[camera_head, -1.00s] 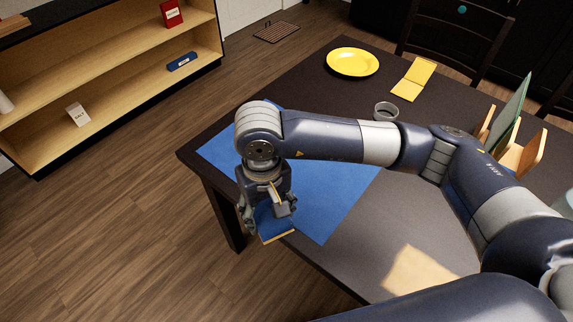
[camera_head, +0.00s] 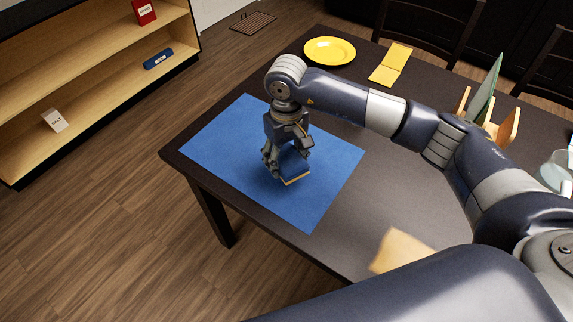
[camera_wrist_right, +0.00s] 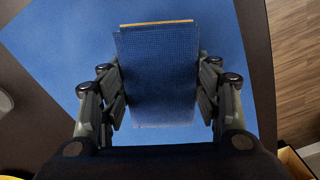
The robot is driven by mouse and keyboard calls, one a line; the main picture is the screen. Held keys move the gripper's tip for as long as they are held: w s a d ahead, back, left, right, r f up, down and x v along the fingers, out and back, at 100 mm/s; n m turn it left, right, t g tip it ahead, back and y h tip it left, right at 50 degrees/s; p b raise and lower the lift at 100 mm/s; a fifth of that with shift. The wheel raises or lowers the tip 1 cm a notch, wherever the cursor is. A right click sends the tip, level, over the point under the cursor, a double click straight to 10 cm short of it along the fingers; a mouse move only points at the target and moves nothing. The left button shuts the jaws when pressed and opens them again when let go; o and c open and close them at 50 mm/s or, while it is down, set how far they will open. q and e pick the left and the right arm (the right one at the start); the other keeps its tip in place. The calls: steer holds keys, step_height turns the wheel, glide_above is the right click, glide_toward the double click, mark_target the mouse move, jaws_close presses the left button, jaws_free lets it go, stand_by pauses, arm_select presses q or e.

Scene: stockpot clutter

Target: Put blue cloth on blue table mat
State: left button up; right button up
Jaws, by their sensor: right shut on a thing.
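The blue table mat (camera_head: 225,130) lies flat on the dark table, near its left corner. My right gripper (camera_head: 285,168) is over the right-middle part of the mat, pointing down. It is shut on the blue cloth (camera_head: 293,171), a folded piece with a yellowish edge. In the right wrist view the cloth (camera_wrist_right: 158,75) sits between the two fingers, with the mat (camera_wrist_right: 60,45) behind and around it. I cannot tell whether the cloth touches the mat. My left gripper is not in view.
A yellow plate (camera_head: 329,50) and a folded yellow cloth (camera_head: 391,64) lie at the table's far side. A rack with upright boards (camera_head: 487,95) stands at the right. Chairs stand behind the table, and a wooden shelf (camera_head: 90,75) stands at the left across open floor.

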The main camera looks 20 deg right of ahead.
mark_target(286, 167)
step_height(286, 167, down, 3)
steer(key=shift+f+b, duration=0.15)
steer(key=shift+b, duration=0.3)
steer(key=shift+f, duration=0.15)
steer(key=shift+f, duration=0.15)
steer(key=o, duration=1.1)
